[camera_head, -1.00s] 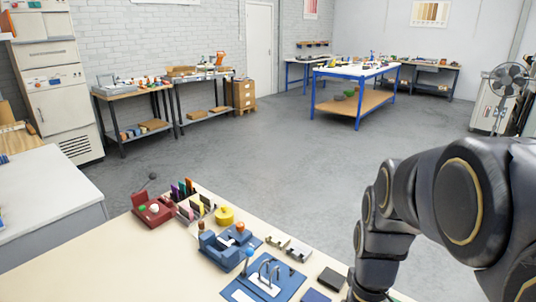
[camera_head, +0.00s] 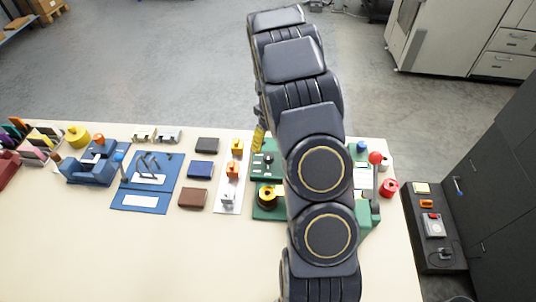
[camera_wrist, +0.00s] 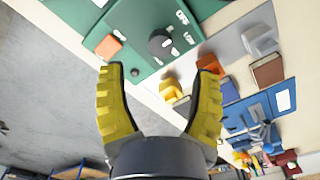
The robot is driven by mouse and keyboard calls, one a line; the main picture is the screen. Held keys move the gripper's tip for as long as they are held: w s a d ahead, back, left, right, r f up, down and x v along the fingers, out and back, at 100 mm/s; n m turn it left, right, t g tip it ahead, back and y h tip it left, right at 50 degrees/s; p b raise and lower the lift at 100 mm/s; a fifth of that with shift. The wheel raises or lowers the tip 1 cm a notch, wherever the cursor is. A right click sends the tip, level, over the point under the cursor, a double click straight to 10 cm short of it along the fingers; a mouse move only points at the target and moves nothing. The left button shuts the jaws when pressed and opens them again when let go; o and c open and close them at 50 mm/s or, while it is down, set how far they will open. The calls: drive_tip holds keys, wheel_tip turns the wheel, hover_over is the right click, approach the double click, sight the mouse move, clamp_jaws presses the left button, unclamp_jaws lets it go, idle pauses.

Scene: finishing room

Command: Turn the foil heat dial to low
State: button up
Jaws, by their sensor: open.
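The green foil machine (camera_head: 266,203) stands on the bench, partly hidden behind my arm in the head view. An orange square part (camera_wrist: 108,47) sits beside the dial. My gripper (camera_wrist: 160,68) is open and empty, its yellow fingers spread, with the dial showing beyond the gap between the tips. No contact with the dial shows. In the head view only a yellow finger shows beside my arm.
A red-ball lever (camera_head: 375,158) rises at the machine's right. A white board (camera_head: 229,197) with small yellow, orange and grey parts lies just left of it. Brown and blue blocks and a blue fixture (camera_head: 148,172) lie farther left. The bench front is clear.

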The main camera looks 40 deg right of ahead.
sight(268, 155)
wheel_tip(268, 155, down, 7)
drive_tip(key=shift+r, duration=0.2)
clamp_jaws()
